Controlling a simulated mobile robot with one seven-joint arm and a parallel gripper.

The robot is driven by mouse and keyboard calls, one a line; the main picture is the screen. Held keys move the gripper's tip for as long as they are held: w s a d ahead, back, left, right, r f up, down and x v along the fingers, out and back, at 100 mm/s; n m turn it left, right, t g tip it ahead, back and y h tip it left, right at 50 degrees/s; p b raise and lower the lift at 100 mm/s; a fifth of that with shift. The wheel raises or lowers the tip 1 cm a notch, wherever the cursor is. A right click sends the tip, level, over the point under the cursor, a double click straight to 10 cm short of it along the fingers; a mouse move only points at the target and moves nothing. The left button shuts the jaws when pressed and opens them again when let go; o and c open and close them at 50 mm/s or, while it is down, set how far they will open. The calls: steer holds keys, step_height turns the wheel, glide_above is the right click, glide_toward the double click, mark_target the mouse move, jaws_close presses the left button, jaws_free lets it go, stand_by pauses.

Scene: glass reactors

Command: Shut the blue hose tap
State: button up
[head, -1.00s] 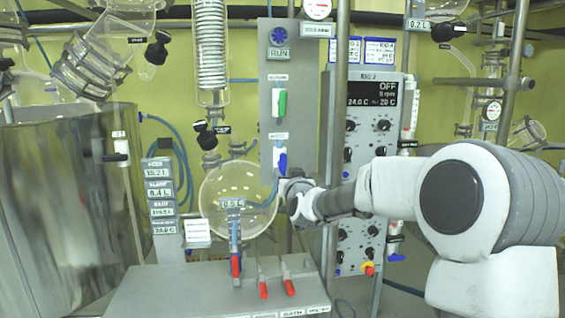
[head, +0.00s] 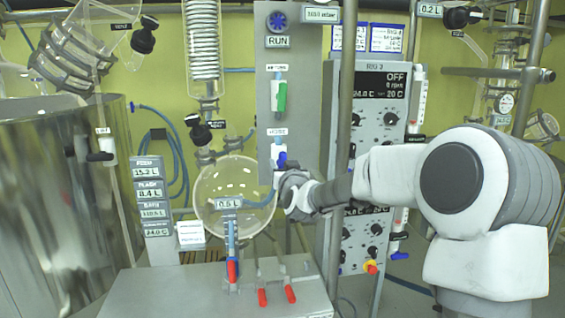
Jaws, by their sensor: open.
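The blue hose tap (head: 282,160) is on the grey upright panel (head: 302,110), below a small label. Its blue handle is small in the head view, and its lower part is partly covered by my gripper (head: 284,174). My gripper reaches in from the right, with its fingertips right at the tap. It is open; whether the fingers touch the handle or sit either side of it I cannot tell. The handle's exact angle is unclear. A blue hose (head: 262,203) curves from below the tap across the round glass flask (head: 222,180).
A tap with an upright green handle (head: 282,97) is on the same panel, above the blue one. A control unit (head: 370,130) stands right behind my arm. A bench (head: 180,292) with several red-handled levers lies below. A large metal vessel (head: 50,200) fills the left.

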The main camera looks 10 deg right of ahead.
steer(key=shift+w, duration=0.1)
jaws_close()
stand_by(0.4)
steer(key=shift+m+b, duration=0.3)
steer(key=shift+b, duration=0.1)
steer(key=shift+d+f+m+b, duration=0.15)
steer(key=shift+m+b, duration=3.95)
steer(key=shift+b, duration=0.2)
steer(key=shift+d+f+m+b, duration=0.1)
steer(key=shift+m+b, duration=4)
steer(key=shift+b, duration=0.15)
